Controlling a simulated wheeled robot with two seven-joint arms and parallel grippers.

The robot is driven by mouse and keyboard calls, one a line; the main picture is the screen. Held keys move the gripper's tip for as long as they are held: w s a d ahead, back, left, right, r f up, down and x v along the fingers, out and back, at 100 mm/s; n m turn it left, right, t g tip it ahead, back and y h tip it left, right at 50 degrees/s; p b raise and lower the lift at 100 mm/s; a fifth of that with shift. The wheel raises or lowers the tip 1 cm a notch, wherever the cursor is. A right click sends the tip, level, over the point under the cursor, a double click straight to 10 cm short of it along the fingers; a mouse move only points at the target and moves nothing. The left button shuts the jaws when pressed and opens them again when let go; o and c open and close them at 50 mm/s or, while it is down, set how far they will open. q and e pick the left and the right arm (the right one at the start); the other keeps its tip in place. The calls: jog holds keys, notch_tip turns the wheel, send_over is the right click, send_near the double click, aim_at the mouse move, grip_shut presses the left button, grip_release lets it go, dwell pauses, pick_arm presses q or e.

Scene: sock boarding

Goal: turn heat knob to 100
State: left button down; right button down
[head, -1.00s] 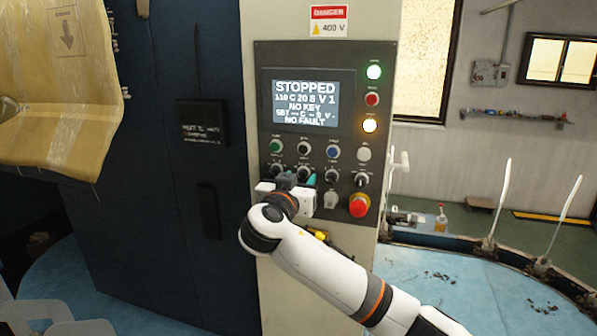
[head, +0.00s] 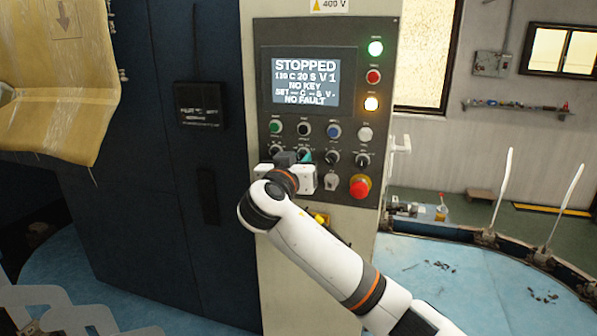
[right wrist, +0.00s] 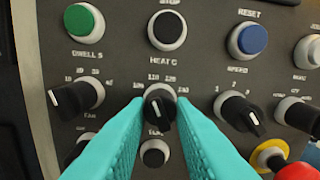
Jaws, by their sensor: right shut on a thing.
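The heat knob (right wrist: 160,108) is a black dial under the label HEAT C on the grey control panel (head: 350,110). In the head view, my right gripper (head: 290,160) covers most of the knob. The screen (head: 305,80) reads STOPPED, NO KEY and NO FAULT; its temperature digits are blurred. My left gripper does not show.
The dwell knob (right wrist: 75,98) is close to the left and the speed knob (right wrist: 240,114) close to the right. A black round fitting (right wrist: 154,152) lies just below. A red emergency button (head: 359,187) sits lower right.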

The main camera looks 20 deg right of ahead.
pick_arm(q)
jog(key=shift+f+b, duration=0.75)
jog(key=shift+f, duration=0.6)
pick_arm(e)
jog(key=shift+n, duration=3.3)
jog(key=c, duration=1.3)
grip_release()
jog(key=shift+a, duration=0.1)
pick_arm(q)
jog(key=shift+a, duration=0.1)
pick_arm(e)
jog(key=shift+o, duration=0.2)
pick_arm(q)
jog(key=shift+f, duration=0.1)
pick_arm(e)
jog(key=shift+s, duration=0.1)
